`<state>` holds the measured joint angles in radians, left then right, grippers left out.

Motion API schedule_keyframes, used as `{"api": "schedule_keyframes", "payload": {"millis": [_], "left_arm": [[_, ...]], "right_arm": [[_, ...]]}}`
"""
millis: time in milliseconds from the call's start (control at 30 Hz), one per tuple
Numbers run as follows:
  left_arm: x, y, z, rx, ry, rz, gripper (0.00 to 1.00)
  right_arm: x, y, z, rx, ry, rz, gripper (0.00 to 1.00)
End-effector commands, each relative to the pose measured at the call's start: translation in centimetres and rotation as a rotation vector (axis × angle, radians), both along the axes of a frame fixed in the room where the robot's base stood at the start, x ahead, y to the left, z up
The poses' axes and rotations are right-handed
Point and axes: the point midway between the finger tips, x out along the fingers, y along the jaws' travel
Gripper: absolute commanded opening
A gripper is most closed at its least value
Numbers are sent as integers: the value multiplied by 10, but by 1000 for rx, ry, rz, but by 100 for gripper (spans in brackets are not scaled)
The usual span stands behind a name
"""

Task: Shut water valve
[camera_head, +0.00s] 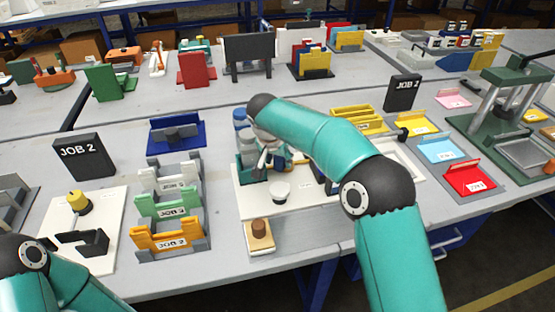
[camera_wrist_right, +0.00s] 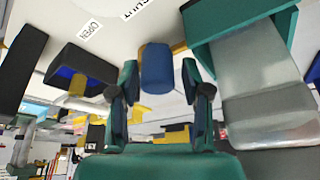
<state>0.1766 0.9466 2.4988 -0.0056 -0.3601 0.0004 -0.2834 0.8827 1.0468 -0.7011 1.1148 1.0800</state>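In the right wrist view a blue cylindrical knob (camera_wrist_right: 157,68) stands between the two fingers of my right gripper (camera_wrist_right: 159,76), with a yellow part behind it. The fingers are apart, with a narrow gap visible on each side of the knob. I cannot tell for certain that this knob is the water valve. An OPEN label (camera_wrist_right: 90,27) and a second label (camera_wrist_right: 134,8), cut off by the frame's top edge, lie on the white panel. In the head view my right arm covers much of this area, and the right gripper (camera_head: 264,158) shows only in part. My left gripper is out of view.
A dark box with a blue inside (camera_wrist_right: 76,70) stands left of the fingers, and a teal-edged housing (camera_wrist_right: 240,25) stands close on the right. In the head view, a white cup-like part (camera_head: 280,191) and a brown knob on a block (camera_head: 259,228) lie nearby.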

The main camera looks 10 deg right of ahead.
Motion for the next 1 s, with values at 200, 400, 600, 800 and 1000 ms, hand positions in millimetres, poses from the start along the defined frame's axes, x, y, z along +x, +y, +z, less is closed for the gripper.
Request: {"api": "schedule_keyframes", "payload": {"millis": [200,400,600,800,1000], "left_arm": [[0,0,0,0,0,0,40],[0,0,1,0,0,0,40],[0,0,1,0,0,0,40],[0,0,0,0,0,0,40],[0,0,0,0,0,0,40]], "right_arm": [[0,0,-1,-1,3,0,58],[-1,0,1,-1,3,1,58],[-7,4,19,0,0,1,58],[-17,10,47,0,0,1,58],[-23,15,67,0,0,1,58]]}}
